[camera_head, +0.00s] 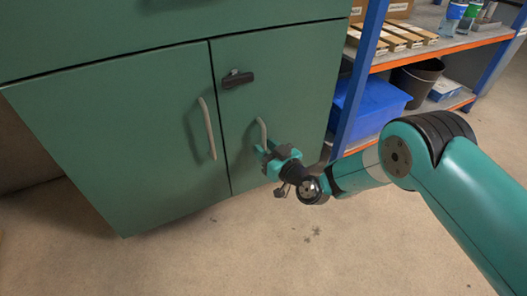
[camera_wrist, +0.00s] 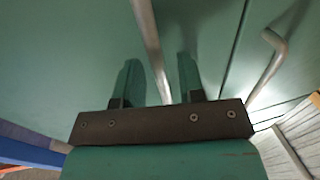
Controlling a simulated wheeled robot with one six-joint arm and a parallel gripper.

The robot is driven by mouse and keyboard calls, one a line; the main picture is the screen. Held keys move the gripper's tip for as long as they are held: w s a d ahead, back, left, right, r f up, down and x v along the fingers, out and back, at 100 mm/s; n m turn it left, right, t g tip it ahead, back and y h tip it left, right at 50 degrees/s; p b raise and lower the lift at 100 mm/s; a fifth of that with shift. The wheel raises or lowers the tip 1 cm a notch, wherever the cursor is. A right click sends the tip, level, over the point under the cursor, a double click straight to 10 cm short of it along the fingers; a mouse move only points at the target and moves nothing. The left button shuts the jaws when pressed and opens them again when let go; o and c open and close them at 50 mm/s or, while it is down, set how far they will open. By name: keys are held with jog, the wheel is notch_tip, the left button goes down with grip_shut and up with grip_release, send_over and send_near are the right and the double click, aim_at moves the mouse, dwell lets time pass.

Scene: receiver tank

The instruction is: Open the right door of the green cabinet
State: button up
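The green cabinet (camera_head: 100,40) has two shut doors side by side. The right door (camera_head: 300,85) has a grey bar handle (camera_head: 261,130), whose lower part is hidden by my gripper (camera_head: 277,155). In the wrist view, my gripper (camera_wrist: 160,80) has its two green fingers apart, with the right door's handle (camera_wrist: 147,30) running between them. Gaps show on both sides of the handle, so the fingers look open around it rather than closed on it. The left door (camera_head: 120,130) has its own handle (camera_head: 207,128), also in the wrist view at right (camera_wrist: 268,65).
A dark latch (camera_head: 237,79) sits high on the right door near the seam. A shelf rack with a blue post (camera_head: 362,75) stands close at right, holding a blue bin (camera_head: 375,105) and a dark bucket (camera_head: 417,80). The floor (camera_head: 250,250) in front is clear.

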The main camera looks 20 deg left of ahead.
jog(key=shift+w+a, duration=0.3)
jog(key=shift+a, duration=0.2)
grip_shut()
jog(key=shift+s+d, duration=0.1)
